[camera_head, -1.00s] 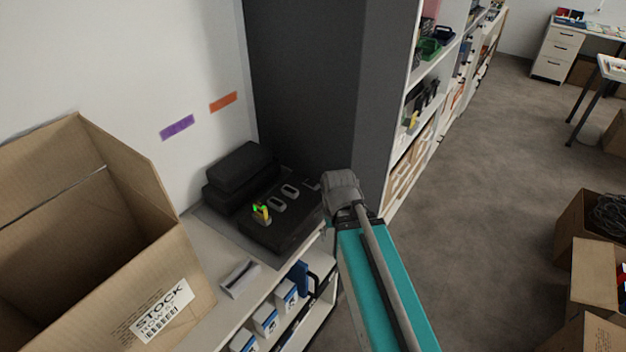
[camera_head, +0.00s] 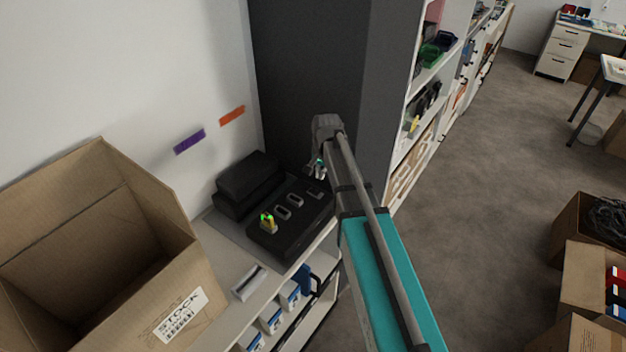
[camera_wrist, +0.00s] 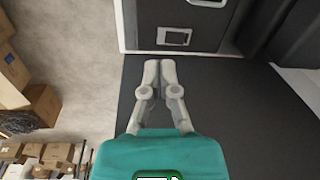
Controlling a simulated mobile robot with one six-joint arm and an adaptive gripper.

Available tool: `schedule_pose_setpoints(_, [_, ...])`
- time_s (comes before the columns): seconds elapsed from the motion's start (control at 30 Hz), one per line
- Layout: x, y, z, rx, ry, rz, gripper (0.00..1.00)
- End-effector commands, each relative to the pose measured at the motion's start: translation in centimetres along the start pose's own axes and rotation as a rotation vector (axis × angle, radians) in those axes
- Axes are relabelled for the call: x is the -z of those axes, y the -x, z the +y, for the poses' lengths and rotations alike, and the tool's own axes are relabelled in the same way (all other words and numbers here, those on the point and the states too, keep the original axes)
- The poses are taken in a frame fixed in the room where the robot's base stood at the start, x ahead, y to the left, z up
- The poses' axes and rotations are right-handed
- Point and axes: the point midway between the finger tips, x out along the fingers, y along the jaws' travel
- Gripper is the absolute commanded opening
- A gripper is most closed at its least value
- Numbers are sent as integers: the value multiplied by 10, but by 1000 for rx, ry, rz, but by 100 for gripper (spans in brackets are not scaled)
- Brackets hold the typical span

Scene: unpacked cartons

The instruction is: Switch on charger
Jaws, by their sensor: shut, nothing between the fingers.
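The charger (camera_head: 290,222) is a black box with a row of grey-rimmed slots along its top, lying on the white shelf unit against the wall. A yellow battery-like piece with green lights (camera_head: 268,222) stands in its slot at the left end. In the wrist view the charger (camera_wrist: 205,30) shows at the top, with a rectangular grey-framed recess (camera_wrist: 174,37) near its edge. My gripper (camera_head: 316,170) is above the charger's right end, partly hidden by my arm. In the wrist view its fingers (camera_wrist: 160,64) are together and empty, short of the recess in the picture.
A dark grey pillar (camera_head: 305,80) stands right behind the charger. A black case (camera_head: 248,180) lies behind it on the left. An open carton (camera_head: 90,240) and a small grey-white piece (camera_head: 248,284) are on the shelf unit. Open floor (camera_head: 480,190) lies to the right.

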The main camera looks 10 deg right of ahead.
Motion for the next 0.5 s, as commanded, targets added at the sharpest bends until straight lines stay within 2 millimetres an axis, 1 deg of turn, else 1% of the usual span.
schedule_pose_setpoints(0.03, [13, 9, -10, 5, -29, 1, 0])
schedule_pose_setpoints(0.2, [31, 18, -26, 17, -111, 1, 0])
schedule_pose_setpoints(0.33, [38, 21, -32, 22, -144, 1, 0])
schedule_pose_setpoints(0.5, [40, 21, -33, 24, -156, 1, 0])
